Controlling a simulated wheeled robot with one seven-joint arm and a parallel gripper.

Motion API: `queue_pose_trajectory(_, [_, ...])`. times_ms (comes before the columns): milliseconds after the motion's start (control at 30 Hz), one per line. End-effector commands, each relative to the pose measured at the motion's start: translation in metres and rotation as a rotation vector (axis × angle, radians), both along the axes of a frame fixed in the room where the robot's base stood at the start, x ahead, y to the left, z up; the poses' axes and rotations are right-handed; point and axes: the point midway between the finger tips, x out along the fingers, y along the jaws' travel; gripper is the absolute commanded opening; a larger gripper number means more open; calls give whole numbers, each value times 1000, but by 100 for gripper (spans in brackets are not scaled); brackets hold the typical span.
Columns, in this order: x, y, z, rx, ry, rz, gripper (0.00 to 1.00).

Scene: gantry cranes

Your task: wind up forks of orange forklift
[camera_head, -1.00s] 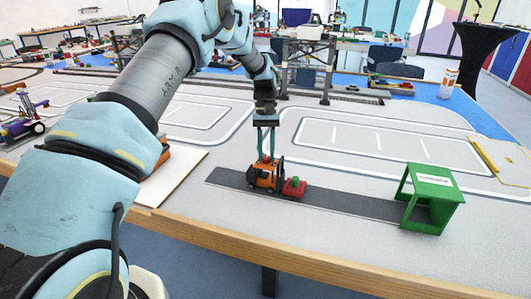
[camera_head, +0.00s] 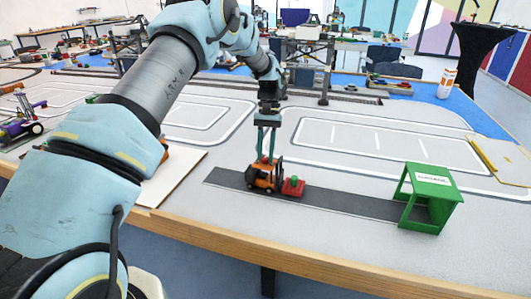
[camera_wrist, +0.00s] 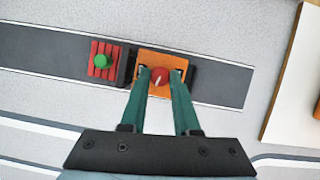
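The orange forklift (camera_head: 265,175) stands on the dark grey strip, with a red knob (camera_wrist: 160,77) on its top that carries a white mark. It also shows from above in the wrist view (camera_wrist: 161,59). A red pallet (camera_head: 293,187) with a green peg (camera_wrist: 101,61) sits just in front of the forks, which I cannot make out. My gripper (camera_wrist: 160,72) points down over the forklift. Its teal fingers stand on both sides of the knob and appear to touch it.
The dark strip (camera_head: 345,203) runs right to a green open-sided garage (camera_head: 432,180). A white board (camera_head: 172,182) lies left of the strip. The wooden table edge (camera_head: 250,253) is close in front. Grey track surface behind is clear.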

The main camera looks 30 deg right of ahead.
Motion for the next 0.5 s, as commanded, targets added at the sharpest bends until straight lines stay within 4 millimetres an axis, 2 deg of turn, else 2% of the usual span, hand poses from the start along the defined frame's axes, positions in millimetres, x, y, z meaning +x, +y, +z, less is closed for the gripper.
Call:
queue_pose_trajectory(33, [0,0,0,0,0,0,35])
queue_pose_trajectory(267, [0,0,0,0,0,1,60])
queue_pose_trajectory(500, [0,0,0,0,0,1,60])
